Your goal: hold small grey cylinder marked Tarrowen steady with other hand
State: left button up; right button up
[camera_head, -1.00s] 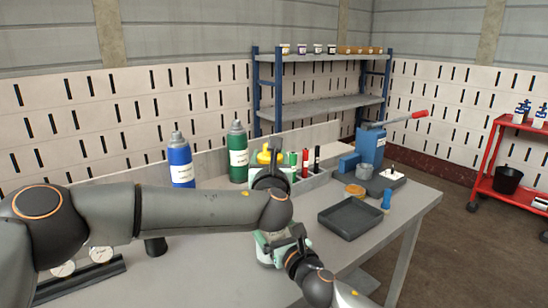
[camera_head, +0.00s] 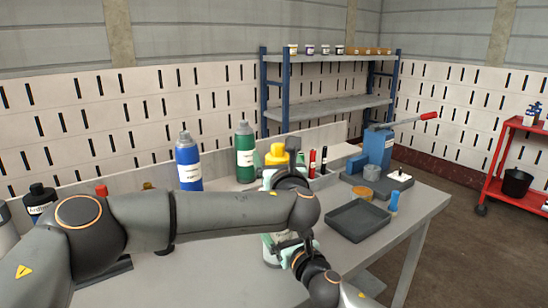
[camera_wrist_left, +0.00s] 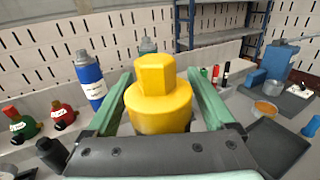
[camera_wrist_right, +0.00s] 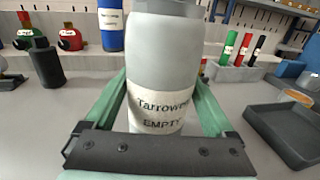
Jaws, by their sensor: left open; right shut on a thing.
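The small grey cylinder stands upright in the right wrist view (camera_wrist_right: 163,60), with a white label reading "Tarrowen" and "EMPTY". My right gripper (camera_wrist_right: 157,105) is shut on its body; its top is out of that view. A yellow cap with a hexagonal top (camera_wrist_left: 158,95) fills the middle of the left wrist view. My left gripper (camera_wrist_left: 160,88) is open, with one finger on each side of the cap. In the head view the yellow cap (camera_head: 277,154) is above the right gripper. My left wrist hides most of the cylinder there.
A blue cylinder (camera_head: 189,165) and a green cylinder (camera_head: 245,155) stand behind on the bench. A dark empty tray (camera_head: 357,221) lies to the right. Red and black markers stand in a holder nearby. A blue lever press (camera_head: 378,148) is at the far right of the bench.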

pick_arm(q)
jog(key=m+h, duration=0.2)
jog(key=h, duration=0.1)
jog(key=m+h, duration=0.1)
jog(key=h, duration=0.1)
jog(key=shift+d, duration=0.25)
jog(key=shift+d+m+h, duration=0.35)
jog(key=shift+m+h, duration=0.35)
jog(key=shift+h, duration=0.3)
jog(key=shift+d+m+h, duration=0.3)
jog(key=shift+m+h, duration=0.4)
jog(key=shift+h, duration=0.3)
jog(key=shift+g, duration=0.3)
jog(key=m+h, duration=0.1)
jog(key=m+g+h, duration=0.2)
jog(key=h, duration=0.1)
jog(key=shift+s+d, duration=0.25)
jog(key=shift+d, duration=0.05)
jog(key=shift+s+d+m+g+h, duration=0.15)
jog(key=shift+d+m+g+h, duration=0.1)
jog(key=shift+m+g+h, duration=0.6)
jog(key=shift+s+d+m+g+h, duration=0.15)
jog(key=shift+d+m+g+h, duration=0.1)
jog(key=shift+m+g+h, duration=0.6)
jog(key=shift+h, duration=0.3)
